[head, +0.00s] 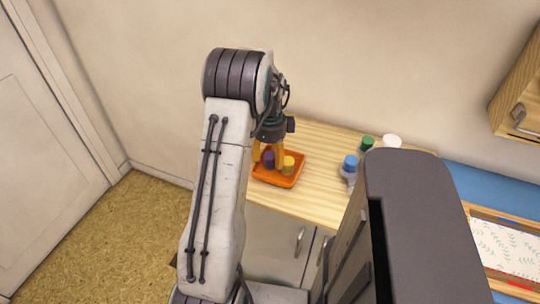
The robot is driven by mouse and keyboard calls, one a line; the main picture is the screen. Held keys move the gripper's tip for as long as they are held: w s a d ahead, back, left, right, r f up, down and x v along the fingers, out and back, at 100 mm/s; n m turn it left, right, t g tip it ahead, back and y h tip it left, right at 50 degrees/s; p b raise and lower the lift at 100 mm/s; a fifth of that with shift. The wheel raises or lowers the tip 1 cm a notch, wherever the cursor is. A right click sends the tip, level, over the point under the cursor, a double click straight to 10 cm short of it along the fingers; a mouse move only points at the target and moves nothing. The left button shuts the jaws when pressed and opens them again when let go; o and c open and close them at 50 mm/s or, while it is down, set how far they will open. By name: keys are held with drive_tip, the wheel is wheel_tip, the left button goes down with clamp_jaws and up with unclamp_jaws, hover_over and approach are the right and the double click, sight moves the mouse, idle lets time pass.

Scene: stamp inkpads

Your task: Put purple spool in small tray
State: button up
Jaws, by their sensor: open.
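The purple spool (268,159) stands inside the small orange tray (276,182), toward its left side. A yellow spool (289,165) stands in the same tray, just right of the purple one. My gripper (262,154) is over the tray's left part, with its orange fingers around or close by the purple spool. The gripper is open. Whether a finger touches the purple spool is too small to tell. Part of the tray's back left is hidden behind the gripper.
The tray is on a light wooden counter (322,200). A blue-topped item (350,164), a green one (367,143) and a white one (391,141) stand to the right. Counter between them and the tray is clear. A wall (370,60) rises behind; a wall cabinet (518,85) hangs at right.

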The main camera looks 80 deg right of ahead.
sight(269, 155)
wheel_tip(269, 155, up, 12)
drive_tip(key=p, duration=0.1)
idle(0.5)
drive_tip(key=w+a+r+n, duration=0.2)
drive_tip(key=w+a+n, duration=0.25)
drive_tip(key=w, duration=0.35)
drive_tip(key=w+a+r+n, duration=0.2)
drive_tip(key=w+a+n, duration=0.25)
drive_tip(key=w, duration=0.35)
drive_tip(key=w+a+r+n+t+h, duration=0.1)
drive_tip(key=w+a+r+n, duration=0.2)
drive_tip(key=w+a+n, duration=0.75)
drive_tip(key=s+a+f+n+t, duration=0.1)
drive_tip(key=s+a+n, duration=0.2)
drive_tip(key=a+n, duration=0.6)
drive_tip(key=s+a+f+n+t+y, duration=0.1)
drive_tip(key=s+a+f+n, duration=0.1)
drive_tip(key=a+n, duration=0.8)
drive_tip(key=s+a, duration=0.1)
drive_tip(key=a, duration=0.6)
